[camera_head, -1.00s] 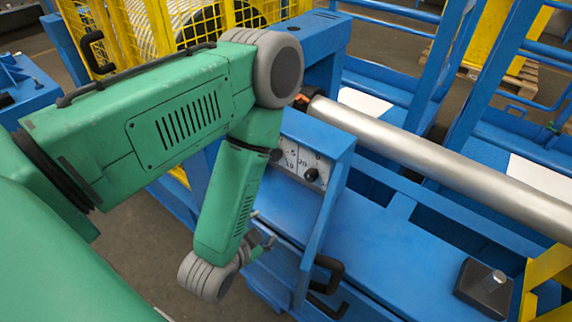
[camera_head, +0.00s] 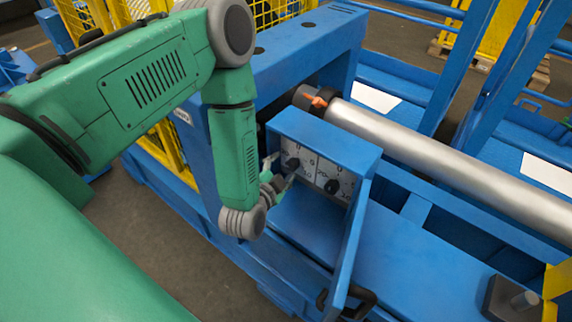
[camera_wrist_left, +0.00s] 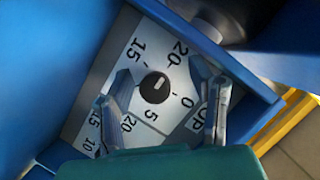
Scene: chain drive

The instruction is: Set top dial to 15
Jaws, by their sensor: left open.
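The dial panel (camera_head: 318,176) is on the front of a blue box and carries two dials with black knobs. My left gripper (camera_head: 280,172) is open at the left dial's knob (camera_head: 293,163). In the left wrist view that knob (camera_wrist_left: 155,87) lies between the spread fingers of the left gripper (camera_wrist_left: 160,80), with gaps on both sides.
A steel roller (camera_head: 440,160) runs behind the dial box. A black handle (camera_head: 350,300) sits below the box. A dark block with a metal pin (camera_head: 510,298) is at lower right.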

